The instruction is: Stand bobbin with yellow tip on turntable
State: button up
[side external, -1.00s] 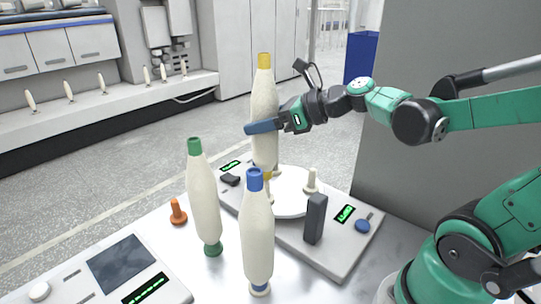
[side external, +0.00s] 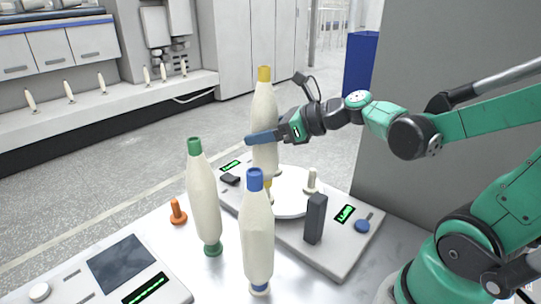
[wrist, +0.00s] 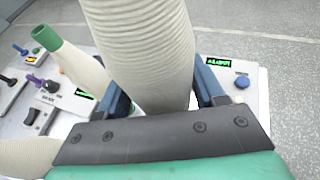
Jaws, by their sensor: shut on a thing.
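The bobbin with the yellow tip (side external: 264,105) is upright in the side external view, above the rear part of the white turntable (side external: 292,207). My gripper (side external: 262,138) is shut around its middle from the right. In the wrist view the same bobbin (wrist: 140,50) fills the space between the two blue fingers. Its yellow tip is out of the wrist frame. Its lower end is close to a peg (side external: 268,190) on the turntable; I cannot tell whether it touches. A second pale peg (side external: 311,180) stands at the turntable's right side.
A green-tipped bobbin (side external: 203,200) and a blue-tipped bobbin (side external: 257,235) stand in front, left of the turntable. A dark grey block (side external: 315,219) rises at the turntable's front right. An orange peg (side external: 177,212) stands at left. A control panel (side external: 75,288) lies front left.

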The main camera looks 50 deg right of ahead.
aim_at(277, 144)
jog(key=shift+f, duration=1.35)
jog(key=shift+f, duration=0.15)
jog(key=o, duration=1.4)
jog(key=shift+o, duration=0.2)
jog(key=shift+s, duration=0.1)
